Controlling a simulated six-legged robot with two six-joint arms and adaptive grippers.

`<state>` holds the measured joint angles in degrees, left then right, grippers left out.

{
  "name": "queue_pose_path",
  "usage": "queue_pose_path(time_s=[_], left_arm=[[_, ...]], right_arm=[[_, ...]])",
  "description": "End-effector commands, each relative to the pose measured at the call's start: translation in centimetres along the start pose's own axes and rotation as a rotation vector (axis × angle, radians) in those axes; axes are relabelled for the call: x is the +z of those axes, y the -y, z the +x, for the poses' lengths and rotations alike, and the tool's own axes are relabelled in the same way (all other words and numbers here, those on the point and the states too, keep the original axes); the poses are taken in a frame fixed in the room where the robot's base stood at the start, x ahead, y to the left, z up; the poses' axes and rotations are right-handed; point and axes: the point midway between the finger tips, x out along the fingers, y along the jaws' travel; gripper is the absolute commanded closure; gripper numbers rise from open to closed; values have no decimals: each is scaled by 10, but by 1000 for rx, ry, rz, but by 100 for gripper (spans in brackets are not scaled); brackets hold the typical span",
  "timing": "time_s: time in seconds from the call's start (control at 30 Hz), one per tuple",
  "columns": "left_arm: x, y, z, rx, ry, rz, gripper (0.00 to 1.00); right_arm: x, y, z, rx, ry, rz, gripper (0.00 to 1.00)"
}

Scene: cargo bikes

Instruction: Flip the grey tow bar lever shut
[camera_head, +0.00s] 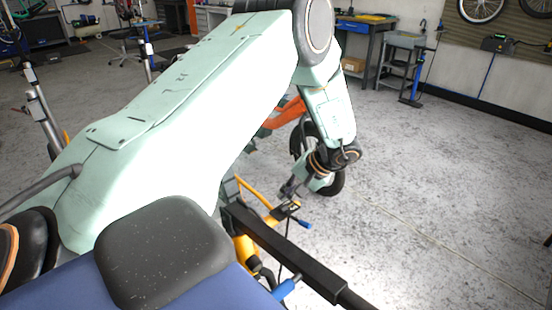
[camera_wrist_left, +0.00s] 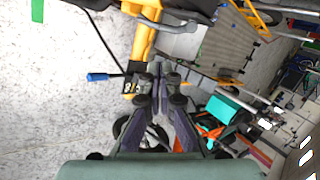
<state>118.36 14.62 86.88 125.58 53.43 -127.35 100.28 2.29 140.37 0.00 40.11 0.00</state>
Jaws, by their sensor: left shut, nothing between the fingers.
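My left gripper (camera_head: 287,200) hangs at the end of my left arm, its fingertips close to a yellow bar with a small dark clamp and blue tip (camera_head: 305,223). In the left wrist view the fingers (camera_wrist_left: 160,72) are shut with nothing between them. Their tips lie beside the dark bracket and blue-tipped handle (camera_wrist_left: 98,77), below the yellow bar (camera_wrist_left: 145,38). A grey flat part (camera_wrist_left: 180,45) shows just right of the yellow bar; I cannot tell whether it is the tow bar lever. Contact with the fingers cannot be told. My right gripper is out of view.
A long black beam (camera_head: 290,255) crosses below the gripper. An orange frame (camera_head: 284,116) and a black wheel (camera_head: 304,140) stand behind my arm. A blue workbench (camera_head: 366,24) and a grey sink stand (camera_head: 402,52) are at the back. The concrete floor at right is clear.

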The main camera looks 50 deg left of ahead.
Motion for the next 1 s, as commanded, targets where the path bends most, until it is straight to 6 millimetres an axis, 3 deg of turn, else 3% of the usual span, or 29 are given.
queue_pose_path(time_s=[0.1, 0.3, 1.0], left_arm=[[0, 0, -18, 0, -2, 2, 100], [0, 0, -33, 0, 0, 1, 100], [0, 0, -34, 0, 1, 1, 100]], right_arm=[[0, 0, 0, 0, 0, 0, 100], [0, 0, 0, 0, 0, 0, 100], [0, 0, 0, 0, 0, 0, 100]])
